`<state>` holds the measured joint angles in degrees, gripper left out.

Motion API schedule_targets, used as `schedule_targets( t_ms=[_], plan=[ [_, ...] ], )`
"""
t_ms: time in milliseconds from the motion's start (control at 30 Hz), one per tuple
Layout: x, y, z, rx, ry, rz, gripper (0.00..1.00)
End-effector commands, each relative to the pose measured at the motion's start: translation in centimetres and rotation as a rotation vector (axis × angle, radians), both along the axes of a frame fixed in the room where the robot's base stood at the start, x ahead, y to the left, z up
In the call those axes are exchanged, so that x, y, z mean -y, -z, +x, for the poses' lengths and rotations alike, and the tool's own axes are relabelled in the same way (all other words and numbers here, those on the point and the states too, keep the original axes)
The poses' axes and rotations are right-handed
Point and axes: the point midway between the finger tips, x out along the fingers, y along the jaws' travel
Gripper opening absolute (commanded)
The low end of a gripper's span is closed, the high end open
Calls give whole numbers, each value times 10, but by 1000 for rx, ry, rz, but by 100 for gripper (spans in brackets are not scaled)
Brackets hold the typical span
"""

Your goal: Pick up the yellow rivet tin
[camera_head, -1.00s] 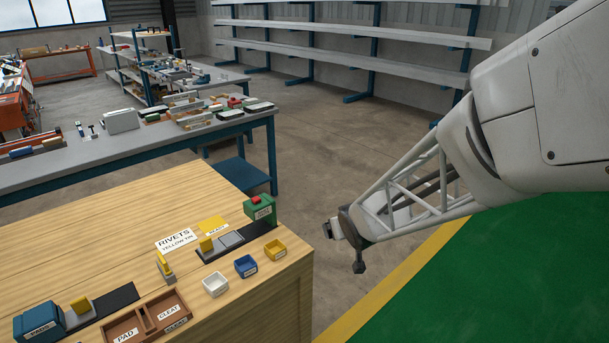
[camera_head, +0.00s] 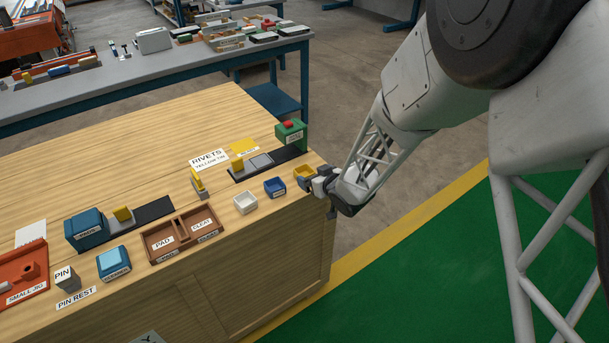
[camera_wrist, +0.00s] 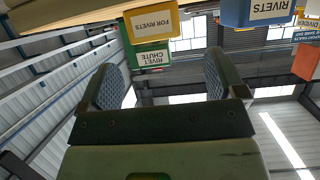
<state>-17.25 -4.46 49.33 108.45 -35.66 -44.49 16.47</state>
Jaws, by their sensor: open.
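The yellow rivet tin (camera_head: 304,171) is a small open tray at the right end of the wooden bench top, near its front edge. I cannot tell whether a finger touches the tin.
A blue tin (camera_head: 275,187) labelled "RIVETS" in the wrist view and a white tin (camera_head: 245,203) stand left of the yellow one. A green rivet chute box (camera_head: 291,133) with a red top stands behind. A "RIVETS YELLOW TIN" card (camera_head: 210,159) lies on the bench.

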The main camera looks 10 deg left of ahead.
Motion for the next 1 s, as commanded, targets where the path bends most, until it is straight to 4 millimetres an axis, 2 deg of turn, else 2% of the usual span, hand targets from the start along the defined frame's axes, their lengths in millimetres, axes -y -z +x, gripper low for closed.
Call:
schedule_targets(
  t_ms=[533,1000],
  plan=[
    [-15,9,17,-1,0,-1,89],
    [-18,11,20,-1,1,-2,89]
  ],
)
